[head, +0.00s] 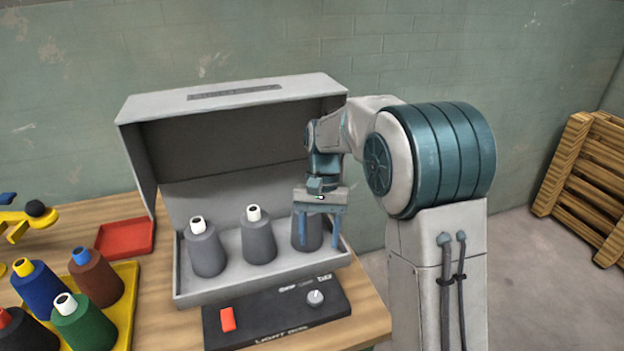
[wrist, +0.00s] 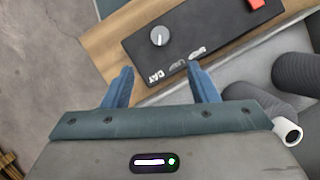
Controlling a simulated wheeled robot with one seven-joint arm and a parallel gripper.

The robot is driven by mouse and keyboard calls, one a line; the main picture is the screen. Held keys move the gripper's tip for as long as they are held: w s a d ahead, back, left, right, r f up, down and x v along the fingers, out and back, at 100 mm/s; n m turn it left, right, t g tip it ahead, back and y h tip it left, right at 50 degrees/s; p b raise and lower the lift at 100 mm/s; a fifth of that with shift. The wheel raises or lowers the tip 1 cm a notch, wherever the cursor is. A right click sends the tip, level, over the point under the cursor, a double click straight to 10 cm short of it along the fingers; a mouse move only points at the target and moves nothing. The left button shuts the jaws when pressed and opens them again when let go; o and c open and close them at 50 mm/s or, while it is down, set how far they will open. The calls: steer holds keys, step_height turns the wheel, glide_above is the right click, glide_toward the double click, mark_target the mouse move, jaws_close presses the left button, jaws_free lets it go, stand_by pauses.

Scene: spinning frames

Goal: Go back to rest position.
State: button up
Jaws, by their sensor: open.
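My gripper (head: 319,242) is open, pointing down near the right end of the grey light box (head: 262,284). In the head view its blue fingers overlap the rightmost grey cone (head: 306,236) and hide part of it. In the wrist view the gap between the fingertips (wrist: 161,74) is empty, and a grey cone with a white tip (wrist: 287,131) lies to the right of the fingers, outside them. Two more grey cones with white tips, the left one (head: 207,252) and the middle one (head: 258,240), stand upright in the box.
The box's hood (head: 240,95) rises behind and over the cones. A control panel (head: 277,312) with a red switch and a knob is in front. Coloured cones stand on a yellow tray (head: 122,310) at left, near a red tray (head: 125,238). A wooden pallet (head: 590,180) stands at right.

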steer(key=shift+s, duration=0.1)
steer(key=s+d+r+n+t, duration=0.1)
steer(key=s+d+r+t, duration=0.1)
steer(key=s+d, duration=0.3)
steer(key=s+d+r+n+t, duration=0.1)
steer(key=s+d+t, duration=0.4)
steer(key=s, duration=0.8)
steer(key=shift+s+d+r+h, duration=0.3)
steer(key=shift+d+r+h, duration=0.15)
steer(key=shift+r, duration=0.15)
steer(key=shift+a, duration=0.1)
